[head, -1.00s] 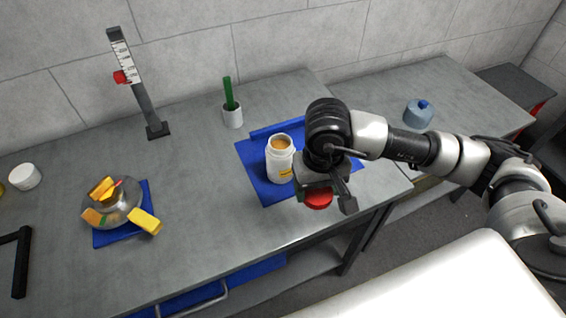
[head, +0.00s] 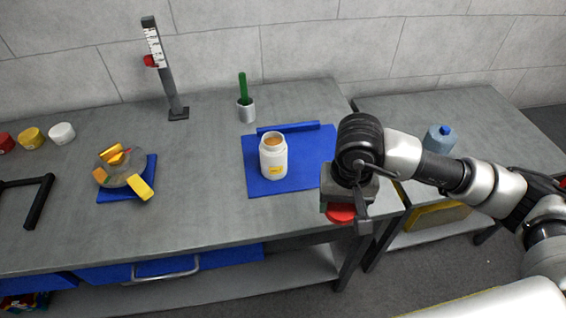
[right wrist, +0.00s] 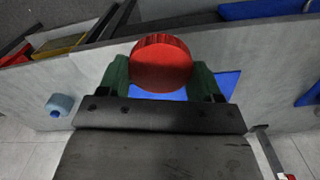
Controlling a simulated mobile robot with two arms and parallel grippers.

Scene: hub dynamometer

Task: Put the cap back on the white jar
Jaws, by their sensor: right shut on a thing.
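The white jar (head: 273,156) stands upright and uncapped on the blue mat (head: 288,183), with orange-brown contents showing at its mouth. My right gripper (head: 342,208) is shut on a red cap (head: 341,214), right of the jar and near the table's front edge. In the right wrist view the red cap (right wrist: 161,63) sits between the green finger pads, its ribbed side showing. The jar cannot be made out in the right wrist view. My left gripper is not in view.
A bowl (head: 120,170) with yellow and orange pieces stands at the left. A cup with a green stick (head: 245,107) and a scale post (head: 166,70) stand behind. A blue bottle (head: 438,139) is on the right table. Bare table lies between bowl and mat.

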